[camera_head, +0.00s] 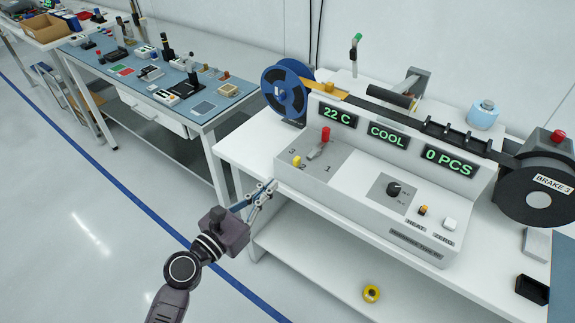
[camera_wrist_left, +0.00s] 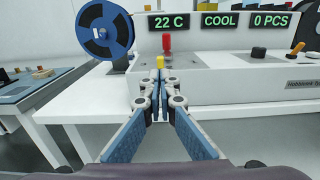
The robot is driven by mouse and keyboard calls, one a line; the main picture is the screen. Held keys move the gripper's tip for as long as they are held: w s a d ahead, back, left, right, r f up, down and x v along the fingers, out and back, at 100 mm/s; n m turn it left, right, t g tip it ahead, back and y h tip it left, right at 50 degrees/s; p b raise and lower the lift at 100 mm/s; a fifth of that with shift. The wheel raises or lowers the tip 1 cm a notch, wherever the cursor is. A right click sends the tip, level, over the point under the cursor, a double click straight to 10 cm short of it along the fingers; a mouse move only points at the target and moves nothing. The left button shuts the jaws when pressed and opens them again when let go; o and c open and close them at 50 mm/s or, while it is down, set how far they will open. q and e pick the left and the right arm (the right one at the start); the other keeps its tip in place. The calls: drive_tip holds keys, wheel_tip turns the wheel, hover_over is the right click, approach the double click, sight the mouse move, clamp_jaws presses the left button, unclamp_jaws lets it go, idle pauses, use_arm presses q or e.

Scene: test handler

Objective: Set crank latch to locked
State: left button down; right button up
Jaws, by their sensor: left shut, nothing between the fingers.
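The test handler (camera_head: 330,188) is a white machine on a white table. Its left panel has a red-knobbed lever (camera_head: 325,135) among marks 1, 2 and 3, and a small yellow knob (camera_head: 296,161). At the back stand a crank with a black grip (camera_head: 390,97) and a green-tipped lever (camera_head: 356,42). I cannot tell which part is the crank latch. My left gripper (camera_head: 268,188) is shut and empty, just off the machine's left front corner. In the left wrist view its fingertips (camera_wrist_left: 160,80) appear below the yellow knob (camera_wrist_left: 160,61) and red knob (camera_wrist_left: 167,42).
A blue reel (camera_head: 286,90) stands at the machine's left and a black reel (camera_head: 538,195) at its right. A dial (camera_head: 393,189) and two buttons sit on the front. A tape roll (camera_head: 371,293) lies on the lower shelf. A blue-topped bench (camera_head: 145,70) stands behind left.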

sight(294, 161)
use_arm(q)
drive_tip(key=x, duration=0.6)
drive_tip(key=shift+w+d+p, duration=0.1)
drive_tip(key=shift+w+p, duration=0.05)
drive_tip(key=shift+p, duration=0.15)
drive_tip(key=shift+x, duration=0.75)
use_arm(e)
drive_tip(key=shift+w+d+r, duration=0.1)
drive_tip(key=shift+d+r, duration=0.35)
drive_tip(key=shift+r, duration=0.05)
use_arm(q)
drive_tip(key=x, duration=0.3)
drive_tip(key=shift+w+d, duration=0.2)
drive_tip(key=shift+w, duration=0.15)
drive_tip(key=shift+r, duration=0.1)
use_arm(e)
drive_tip(key=shift+a+f, duration=0.1)
drive_tip(key=shift+a, duration=0.05)
use_arm(q)
drive_tip(key=shift+s, duration=0.1)
use_arm(e)
drive_tip(key=shift+a, duration=0.1)
